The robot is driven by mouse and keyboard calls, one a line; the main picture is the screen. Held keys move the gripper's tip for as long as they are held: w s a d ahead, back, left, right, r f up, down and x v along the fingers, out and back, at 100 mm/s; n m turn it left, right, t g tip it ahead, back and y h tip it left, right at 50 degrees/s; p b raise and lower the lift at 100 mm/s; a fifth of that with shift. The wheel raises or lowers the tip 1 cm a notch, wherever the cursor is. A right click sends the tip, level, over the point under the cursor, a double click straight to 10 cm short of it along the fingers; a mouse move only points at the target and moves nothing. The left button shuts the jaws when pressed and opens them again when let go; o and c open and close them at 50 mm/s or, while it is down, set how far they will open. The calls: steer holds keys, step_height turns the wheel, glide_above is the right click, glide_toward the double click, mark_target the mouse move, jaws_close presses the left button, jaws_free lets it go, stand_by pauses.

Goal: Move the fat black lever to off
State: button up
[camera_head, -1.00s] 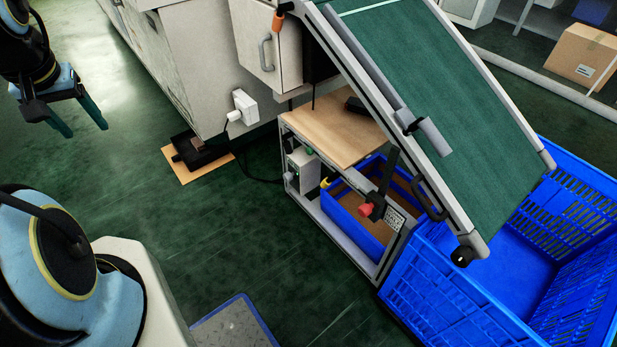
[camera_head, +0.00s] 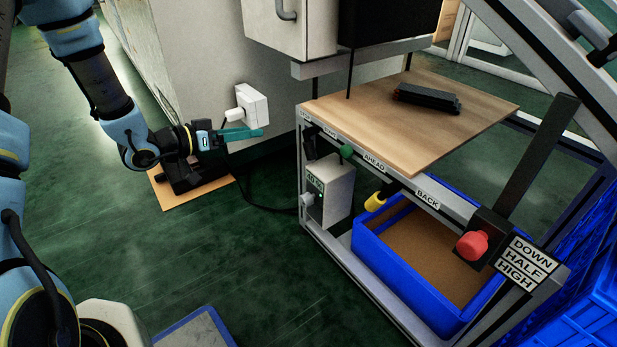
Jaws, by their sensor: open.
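My gripper (camera_head: 260,132) points right at the left of the view, its teal fingers open and empty. It is in front of the white wall box in the picture, left of the workbench frame. A short, thick black part (camera_head: 311,144) hangs under the bench's left front corner, beside the green knob; it may be the fat black lever, but its shape and setting are too small to tell. A long black bar (camera_head: 541,155) stands tilted at the right, above the red knob (camera_head: 472,245). No "off" label is readable.
The wooden bench top (camera_head: 465,125) carries a black object (camera_head: 428,97). Labels AHEAD and BACK line its front rail, with a green knob (camera_head: 347,152) and yellow knob (camera_head: 376,201) below. A DOWN/HALF/HIGH plate (camera_head: 524,262) is at right. Blue bin (camera_head: 400,275) sits underneath.

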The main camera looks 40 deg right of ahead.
mark_target(309, 147)
steer(key=s+d+f+m+g+h+b, duration=0.1)
steer(key=s+d+f+g+h+b, duration=0.1)
steer(key=s+f+g+b, duration=0.3)
steer(key=shift+t, duration=0.3)
steer(key=x, duration=0.3)
steer(key=b+x, duration=0.1)
steer(key=x, duration=0.3)
steer(key=s+b+x, duration=0.1)
steer(key=x, duration=0.2)
steer(key=shift+d, duration=0.25)
jaws_close()
